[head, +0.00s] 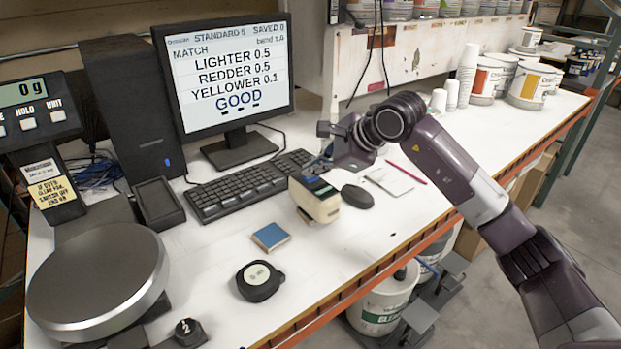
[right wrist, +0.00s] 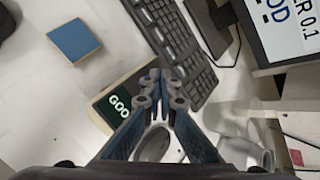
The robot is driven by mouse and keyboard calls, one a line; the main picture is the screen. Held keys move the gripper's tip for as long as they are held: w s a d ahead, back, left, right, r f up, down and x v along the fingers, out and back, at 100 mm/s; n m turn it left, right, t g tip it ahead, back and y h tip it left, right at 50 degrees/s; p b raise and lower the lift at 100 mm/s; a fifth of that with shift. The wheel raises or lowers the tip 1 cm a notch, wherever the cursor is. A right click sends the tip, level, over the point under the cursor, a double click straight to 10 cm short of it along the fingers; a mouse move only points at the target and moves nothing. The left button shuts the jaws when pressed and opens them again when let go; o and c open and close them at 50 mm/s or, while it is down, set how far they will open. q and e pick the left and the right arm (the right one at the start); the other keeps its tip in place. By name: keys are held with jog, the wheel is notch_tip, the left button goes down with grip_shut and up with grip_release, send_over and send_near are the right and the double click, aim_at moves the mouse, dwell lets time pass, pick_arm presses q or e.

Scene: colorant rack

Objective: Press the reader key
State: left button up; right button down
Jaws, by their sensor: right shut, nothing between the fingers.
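The reader (head: 318,205) is a small beige device with a dark top, standing on the white bench in front of the keyboard. My right gripper (head: 322,163) is shut and empty, just above the reader's far end. In the right wrist view, its closed fingertips (right wrist: 163,82) overlap the reader's edge; I cannot tell whether they touch it. The reader key is not distinguishable, perhaps hidden by the fingers. My left gripper is not in view.
The monitor (head: 232,80) reads "SAVED 0" and "GOOD". The keyboard (head: 245,187) lies behind the reader, and a dark mouse (head: 357,196) lies to its right. A blue square sample (head: 271,237) and a black round puck (head: 259,281) lie nearer the front. A scale (head: 97,280) stands left.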

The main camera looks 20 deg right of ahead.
aim_at(313, 179)
jog(key=shift+f, duration=0.2)
dwell(0.4)
jog(key=shift+r+p, duration=0.35)
jog(key=shift+r, duration=0.45)
jog(key=shift+r+p, duration=1.6)
jog(key=shift+r, duration=0.95)
jog(key=shift+s+f, duration=0.1)
jog(key=shift+f, duration=0.05)
